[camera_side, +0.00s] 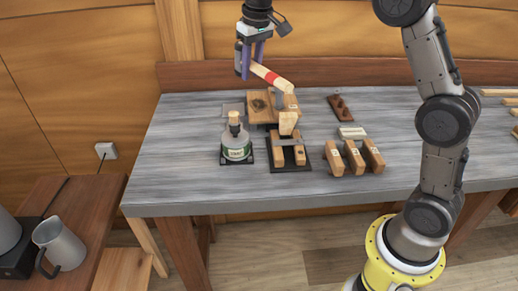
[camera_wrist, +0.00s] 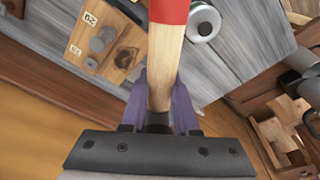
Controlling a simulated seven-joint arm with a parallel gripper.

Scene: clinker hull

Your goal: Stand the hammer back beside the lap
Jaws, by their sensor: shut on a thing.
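My gripper (camera_side: 249,66) is shut on the bare end of the hammer's pale wooden handle (camera_side: 284,84), above the back of the bench. The handle has a red band and slopes down to the right. A grey piece (camera_side: 279,98) shows just under its far end; I cannot tell whether it is the hammer's head. In the wrist view the handle (camera_wrist: 164,60) runs up between the purple fingers (camera_wrist: 158,105) and out of the frame. The lap is probably the wooden boards (camera_side: 259,108) with a dark knot below the handle; they also show in the wrist view (camera_wrist: 125,55).
Several wooden blocks (camera_side: 354,158) stand to the right, with a brown piece (camera_side: 340,108) behind. The bench's left part (camera_side: 180,150) is clear.

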